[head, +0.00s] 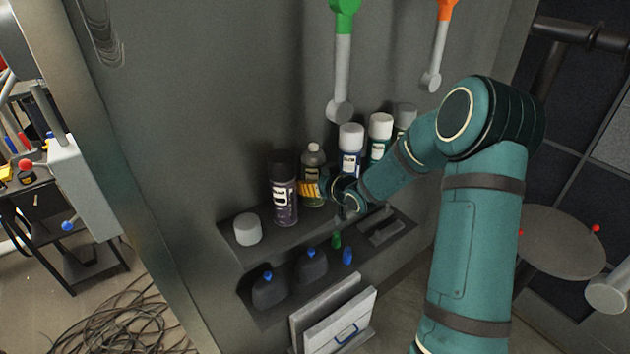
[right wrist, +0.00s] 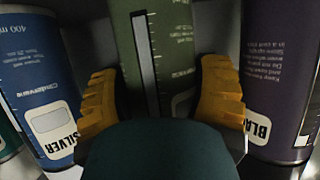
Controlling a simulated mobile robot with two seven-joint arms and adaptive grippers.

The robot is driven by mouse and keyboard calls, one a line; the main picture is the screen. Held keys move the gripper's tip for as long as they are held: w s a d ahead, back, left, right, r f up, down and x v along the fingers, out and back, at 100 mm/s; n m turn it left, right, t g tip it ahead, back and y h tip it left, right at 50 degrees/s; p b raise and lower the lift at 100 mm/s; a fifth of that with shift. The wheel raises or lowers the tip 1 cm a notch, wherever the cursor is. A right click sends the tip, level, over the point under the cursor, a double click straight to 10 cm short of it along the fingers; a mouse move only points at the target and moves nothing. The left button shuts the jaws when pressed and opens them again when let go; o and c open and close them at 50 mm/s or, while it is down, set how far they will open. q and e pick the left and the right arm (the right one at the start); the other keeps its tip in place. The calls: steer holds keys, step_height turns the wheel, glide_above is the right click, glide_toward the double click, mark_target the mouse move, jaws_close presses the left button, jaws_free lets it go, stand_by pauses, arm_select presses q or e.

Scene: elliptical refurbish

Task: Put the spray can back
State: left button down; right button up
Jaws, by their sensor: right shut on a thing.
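The spray can (head: 312,160) is olive green with a grey cap and stands upright in the row on the upper wall shelf (head: 262,251). It also shows in the right wrist view (right wrist: 178,45), between the yellow finger pads. My right gripper (head: 314,188) is shut on its body from the front right, and its pads also show in the right wrist view (right wrist: 162,95). I cannot tell whether the can's base touches the shelf. A dark purple can (head: 285,198) is on its left and a blue, white-capped can (head: 350,142) on its right. My left gripper is out of view.
More capped cans, one green with a white cap (head: 380,127), stand further right, partly behind my arm. A white round tub (head: 247,229) sits at the shelf's left end. Dark bottles (head: 270,291) stand on the lower shelf. Green-handled (head: 341,75) and orange-handled tools hang above.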

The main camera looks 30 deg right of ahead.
steer(key=shift+f, duration=0.15)
steer(key=o, duration=1.1)
steer(key=shift+c, duration=0.2)
